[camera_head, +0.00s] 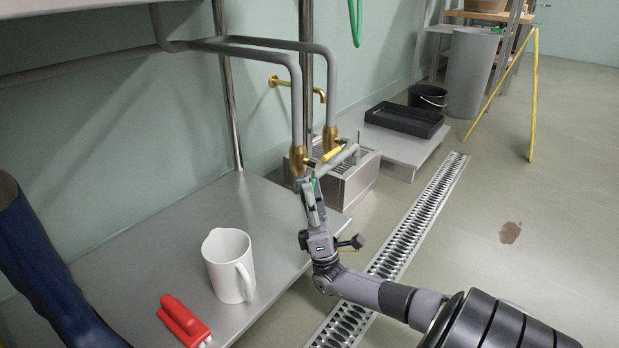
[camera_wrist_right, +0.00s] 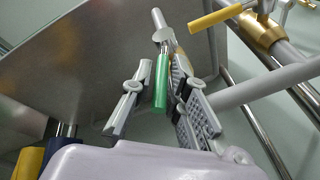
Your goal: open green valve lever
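The green valve lever (camera_wrist_right: 161,82) hangs between the two fingers of my right gripper (camera_wrist_right: 161,72) in the right wrist view. The fingers stand apart on either side of it; the right finger looks close to it, and I cannot tell whether they touch. In the head view my right gripper (camera_head: 311,192) is at the lower end of the left pipe, with a bit of green lever (camera_head: 318,189) showing between its fingers. A second valve has a yellow lever (camera_head: 331,154); it also shows in the right wrist view (camera_wrist_right: 218,17). My left gripper is not in view.
A dark blue object (camera_head: 40,260) is at far left. A slotted steel box (camera_head: 347,181) sits behind the gripper. A floor drain (camera_head: 407,240) runs beside it.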

